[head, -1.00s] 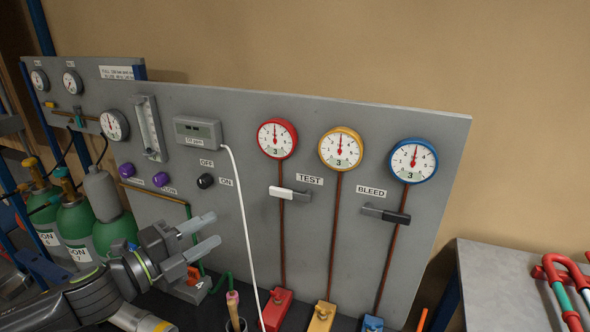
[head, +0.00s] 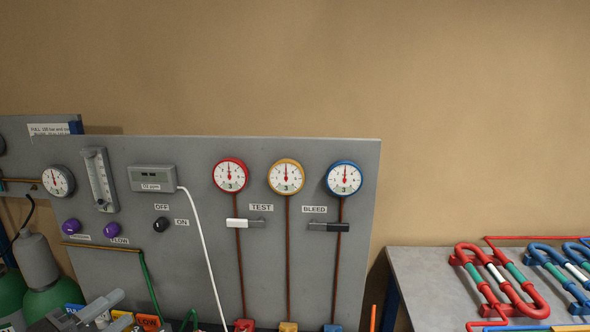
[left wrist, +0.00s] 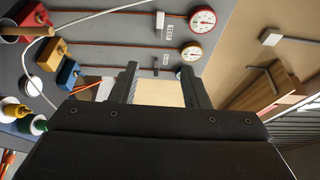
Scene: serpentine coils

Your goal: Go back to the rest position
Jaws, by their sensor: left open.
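My left gripper (head: 98,308) shows at the bottom left of the head view, in front of the lower part of the grey panel (head: 330,260). Its two grey fingers are apart and nothing is between them. In the left wrist view its dark fingers (left wrist: 160,88) are open, with a pale surface behind the gap. The rest of my left arm is mostly below the head view's edge. My right gripper is in neither view.
The panel carries a red gauge (head: 230,176), a yellow gauge (head: 286,177), a blue gauge (head: 343,178) and a white cable (head: 207,255). Green cylinders (head: 52,300) stand at the left. A grey table (head: 420,275) with coiled pipes (head: 500,285) is at the right.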

